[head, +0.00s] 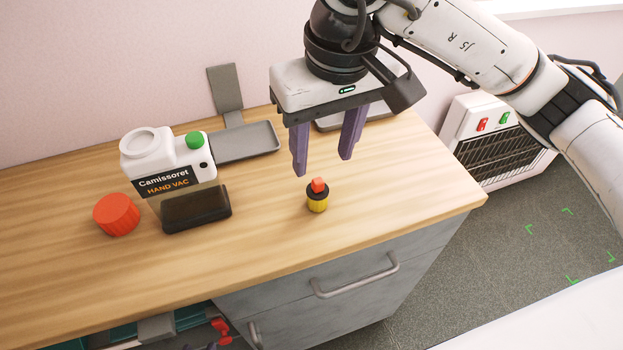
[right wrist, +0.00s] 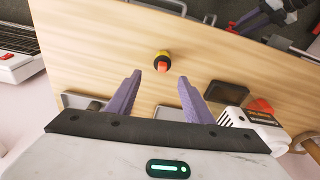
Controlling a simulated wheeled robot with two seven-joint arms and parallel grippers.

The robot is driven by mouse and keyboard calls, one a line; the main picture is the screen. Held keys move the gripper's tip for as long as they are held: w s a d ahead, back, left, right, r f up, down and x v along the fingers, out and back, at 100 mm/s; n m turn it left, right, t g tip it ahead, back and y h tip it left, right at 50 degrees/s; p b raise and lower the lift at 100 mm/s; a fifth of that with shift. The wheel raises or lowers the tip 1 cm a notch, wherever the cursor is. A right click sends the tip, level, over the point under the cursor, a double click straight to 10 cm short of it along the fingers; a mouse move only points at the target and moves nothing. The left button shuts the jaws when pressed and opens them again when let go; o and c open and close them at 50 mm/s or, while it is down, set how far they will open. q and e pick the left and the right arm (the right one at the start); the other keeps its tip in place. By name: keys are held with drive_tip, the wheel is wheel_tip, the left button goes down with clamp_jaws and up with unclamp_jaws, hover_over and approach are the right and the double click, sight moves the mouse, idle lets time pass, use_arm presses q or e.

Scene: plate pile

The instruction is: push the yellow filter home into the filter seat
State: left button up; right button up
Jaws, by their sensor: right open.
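The yellow filter (head: 317,204) is a small yellow cylinder with a black collar and an orange-red top. It stands upright on the wooden counter, and also shows in the right wrist view (right wrist: 163,54). My right gripper (head: 322,166) is open and empty above and behind it, apart from it. In the right wrist view the filter shows just beyond the open fingertips (right wrist: 160,77). The white hand vac (head: 165,160) stands to the left, with a round ring on top. I cannot tell for certain which part is the filter seat.
A dark bin (head: 196,210) and a red ribbed cap (head: 116,214) sit by the hand vac. A grey tray (head: 245,142) lies behind. The counter around the filter is clear, with its front edge close by. Below is a grey drawer with a handle (head: 355,280).

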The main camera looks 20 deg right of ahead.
sight(318, 181)
drive_tip(key=shift+s+f, duration=0.2)
drive_tip(key=shift+f, duration=1.2)
drive_tip(key=f, duration=0.1)
drive_tip(key=f+p, duration=0.1)
drive_tip(key=f, duration=0.2)
drive_tip(key=shift+w+a+f, duration=0.1)
drive_tip(key=shift+w+a, duration=0.15)
drive_tip(key=shift+w, duration=0.15)
drive_tip(key=shift+w+f, duration=0.1)
drive_tip(key=shift+f, duration=0.4)
drive_tip(key=c, duration=1)
use_arm(q)
drive_tip(key=shift+v, duration=0.75)
use_arm(e)
drive_tip(key=shift+c, duration=0.5)
use_arm(q)
drive_tip(key=shift+s+d, duration=0.1)
drive_tip(key=shift+d, duration=0.05)
drive_tip(key=shift+f, duration=0.1)
